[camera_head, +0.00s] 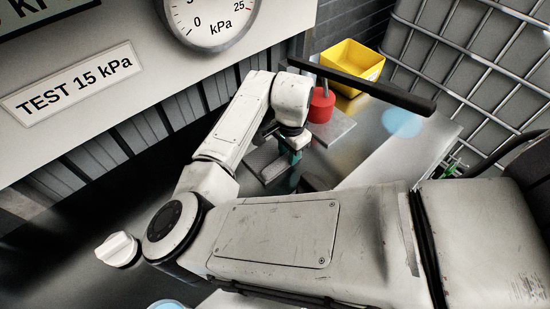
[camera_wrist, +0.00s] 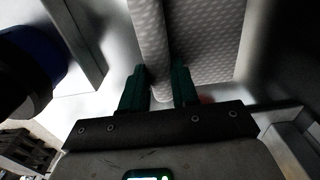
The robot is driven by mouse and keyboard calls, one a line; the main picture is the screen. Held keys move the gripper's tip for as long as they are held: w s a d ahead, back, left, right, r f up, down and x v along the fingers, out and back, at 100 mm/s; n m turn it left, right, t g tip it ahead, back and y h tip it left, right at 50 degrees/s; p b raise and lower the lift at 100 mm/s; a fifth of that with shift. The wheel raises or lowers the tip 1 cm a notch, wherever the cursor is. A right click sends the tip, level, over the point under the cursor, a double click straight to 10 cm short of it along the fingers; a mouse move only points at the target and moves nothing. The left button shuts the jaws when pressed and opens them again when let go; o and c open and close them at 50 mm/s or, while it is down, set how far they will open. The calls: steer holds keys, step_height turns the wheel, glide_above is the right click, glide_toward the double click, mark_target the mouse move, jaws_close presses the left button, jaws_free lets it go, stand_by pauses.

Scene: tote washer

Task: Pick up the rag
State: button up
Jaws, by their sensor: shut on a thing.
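The rag (camera_wrist: 215,38) is a grey, dimpled cloth in the wrist view. A fold of it stands between the two green fingers of my gripper (camera_wrist: 160,90), and the rest spreads away to the right. My gripper is shut on this fold. In the head view, the rag (camera_head: 262,163) is a small grey patch on the metal surface, beside my gripper (camera_head: 291,160). The gripper and forearm hide part of it there. I cannot tell whether the rag is lifted clear of the surface.
A red object (camera_head: 321,106) stands on a grey plate (camera_head: 337,128) behind my gripper. A yellow bin (camera_head: 350,68) is farther back, with a dark bar (camera_head: 365,85) in front. A wire cage (camera_head: 480,60) borders the right. A panel with a gauge (camera_head: 212,15) is at left.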

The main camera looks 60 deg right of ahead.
jaws_close()
steer(key=shift+r, duration=0.1)
steer(key=shift+r+b, duration=0.4)
steer(key=shift+r, duration=0.15)
steer(key=s+d+r+b, duration=0.2)
steer(key=s+d+r, duration=0.4)
steer(key=s+r, duration=0.5)
steer(key=shift+s+r, duration=0.4)
steer(key=shift+s, duration=0.4)
